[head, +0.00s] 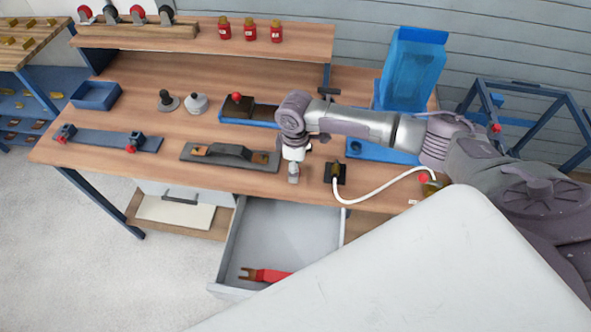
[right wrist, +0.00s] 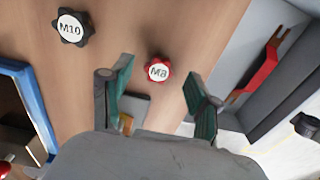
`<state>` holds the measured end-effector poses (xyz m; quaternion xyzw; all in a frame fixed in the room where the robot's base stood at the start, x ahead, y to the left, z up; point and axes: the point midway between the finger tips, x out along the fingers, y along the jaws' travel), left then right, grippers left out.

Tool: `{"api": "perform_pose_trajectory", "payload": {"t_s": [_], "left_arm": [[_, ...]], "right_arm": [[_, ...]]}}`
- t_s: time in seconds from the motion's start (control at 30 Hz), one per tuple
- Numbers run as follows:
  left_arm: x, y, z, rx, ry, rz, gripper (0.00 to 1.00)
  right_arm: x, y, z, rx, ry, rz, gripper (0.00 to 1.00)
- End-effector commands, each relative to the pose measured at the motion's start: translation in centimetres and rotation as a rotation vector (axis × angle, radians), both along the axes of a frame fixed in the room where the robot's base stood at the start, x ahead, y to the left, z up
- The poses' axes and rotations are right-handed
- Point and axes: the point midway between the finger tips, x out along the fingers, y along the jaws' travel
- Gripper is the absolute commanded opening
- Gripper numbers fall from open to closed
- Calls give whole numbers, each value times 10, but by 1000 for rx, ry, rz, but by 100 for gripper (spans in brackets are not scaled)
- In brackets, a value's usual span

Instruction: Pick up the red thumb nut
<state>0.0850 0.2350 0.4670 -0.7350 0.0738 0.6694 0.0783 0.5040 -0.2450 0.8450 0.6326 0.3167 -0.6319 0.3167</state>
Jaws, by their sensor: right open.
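The red thumb nut (right wrist: 158,70), marked M8 on a white cap, lies on the wooden bench top in the right wrist view. It appears between the fingertips of my right gripper (right wrist: 158,82), slightly nearer the right finger in the picture. The fingers are open and nothing is held; I cannot tell the exact height above the nut. In the head view my right gripper (head: 293,176) points down over the front part of the bench, and the red nut is hidden there. My left gripper is not in view.
A black thumb nut (right wrist: 72,27) marked M10 lies beside the red one. An open drawer (head: 277,232) with a red tool (head: 268,275) is below the bench front. A blue tray (right wrist: 40,112), a black clamp bar (head: 231,151) and a white-cabled block (head: 336,180) surround the gripper.

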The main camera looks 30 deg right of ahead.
Motion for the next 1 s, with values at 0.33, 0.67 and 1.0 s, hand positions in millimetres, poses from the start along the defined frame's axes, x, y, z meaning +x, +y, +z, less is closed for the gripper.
{"api": "perform_pose_trajectory", "payload": {"t_s": [0.33,0.67,1.0], "left_arm": [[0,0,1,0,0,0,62],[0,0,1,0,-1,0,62],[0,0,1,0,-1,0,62]], "right_arm": [[0,-1,-13,-1,0,0,61],[0,-1,-13,-1,0,0,10],[0,-1,-11,-1,-2,0,10]]}}
